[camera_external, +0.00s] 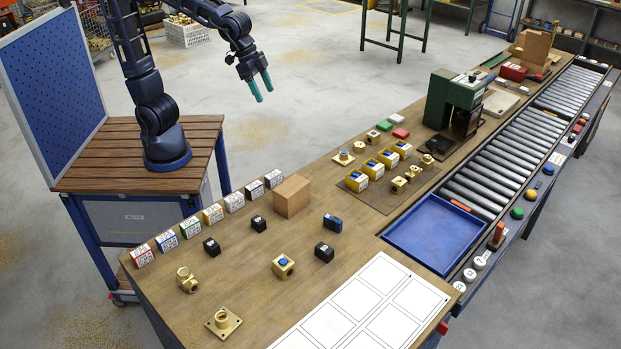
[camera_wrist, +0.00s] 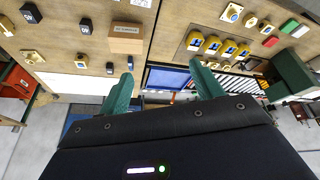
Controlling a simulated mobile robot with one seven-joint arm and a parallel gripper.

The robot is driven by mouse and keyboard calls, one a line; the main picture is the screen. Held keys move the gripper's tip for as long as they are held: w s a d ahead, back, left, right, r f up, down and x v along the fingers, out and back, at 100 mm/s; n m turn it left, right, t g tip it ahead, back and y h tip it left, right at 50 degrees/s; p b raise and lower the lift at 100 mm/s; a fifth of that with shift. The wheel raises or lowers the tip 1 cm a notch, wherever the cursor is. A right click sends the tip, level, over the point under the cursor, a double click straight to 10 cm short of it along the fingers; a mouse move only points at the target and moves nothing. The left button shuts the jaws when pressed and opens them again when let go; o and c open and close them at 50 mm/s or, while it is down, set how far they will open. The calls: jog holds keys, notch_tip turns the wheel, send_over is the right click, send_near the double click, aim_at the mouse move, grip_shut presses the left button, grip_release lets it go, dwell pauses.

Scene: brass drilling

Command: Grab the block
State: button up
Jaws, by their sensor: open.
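The task's block is not singled out by look; several block-like things stand on the workbench. A brown box-shaped block (camera_external: 292,196) sits on the left half of the bench; it also shows at the top of the wrist view (camera_wrist: 126,39). Small black blocks (camera_external: 258,223) (camera_external: 211,246) (camera_external: 324,252) and a dark blue one (camera_external: 333,222) lie around it. Yellow blocks with blue tops (camera_external: 356,181) stand in a row on a brown mat. My gripper (camera_external: 262,85) is open and empty, in the air behind the bench, apart from all of these. Its green fingers show in the wrist view (camera_wrist: 165,88).
A row of labelled blocks (camera_external: 189,227) lines the bench's back edge. Brass fittings (camera_external: 283,266) (camera_external: 223,321) lie at the front left. A blue tray (camera_external: 435,235) adjoins a roller conveyor (camera_external: 510,158). A green machine (camera_external: 455,99) stands farther right. A blue pegboard (camera_external: 50,85) stands beside my arm.

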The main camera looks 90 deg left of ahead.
jog(key=w+d+f+m, duration=0.1)
jog(key=w+d+f, duration=0.3)
jog(key=d, duration=0.6)
jog(key=m+g+h, duration=0.1)
jog(key=m, duration=0.3)
send_near(282, 261)
jog(key=x, duration=0.6)
jog(key=shift+w+d+r, duration=0.1)
jog(key=shift+d+r, duration=0.05)
jog(key=shift+d, duration=0.15)
jog(key=shift+a+x, duration=0.15)
jog(key=shift+x, duration=1.2)
jog(key=shift+a+x, duration=0.15)
jog(key=shift+x, duration=1.2)
grip_shut()
